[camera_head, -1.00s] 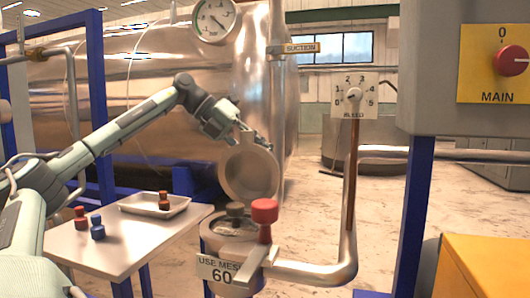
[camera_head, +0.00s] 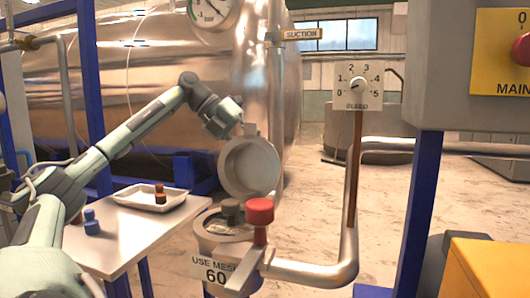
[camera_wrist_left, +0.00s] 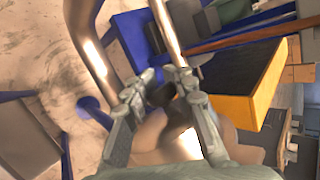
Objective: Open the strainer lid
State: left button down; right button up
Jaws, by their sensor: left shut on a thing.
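The strainer lid (camera_head: 249,168) is a round metal cover. It stands open, tipped up on edge behind the strainer body (camera_head: 214,241), with its hollow inner side facing me. A dark knob (camera_head: 231,207) and mesh show in the uncovered mouth. My left gripper (camera_head: 240,127) is at the tab on the lid's top edge; its fingertips are hard to make out there. In the left wrist view its fingers (camera_wrist_left: 165,82) reach forward around a small dark part, and it is shut on the lid.
A red-topped valve (camera_head: 260,212) stands close in front of the strainer, joined to a pipe (camera_head: 320,270). A side table (camera_head: 120,235) at left holds a tray (camera_head: 150,200) and small coloured pieces. A blue post (camera_head: 417,200) stands at right. A large tank fills the background.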

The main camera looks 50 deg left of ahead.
pick_arm(q)
jog(key=shift+s+a+f, duration=0.1)
jog(key=shift+a+f, duration=0.05)
jog(key=shift+f, duration=0.3)
jog(key=c, duration=1.7)
grip_release()
jog(key=o, duration=0.5)
jog(key=shift+s+a+r, duration=0.1)
jog(key=shift+s+a, duration=0.1)
jog(key=shift+r, duration=0.1)
jog(key=shift+d, duration=0.1)
jog(key=shift+r, duration=0.1)
jog(key=shift+a+r, duration=0.2)
jog(key=shift+r, duration=0.05)
jog(key=v, duration=1.1)
jog(key=shift+s+a, duration=0.1)
jog(key=shift+s, duration=0.1)
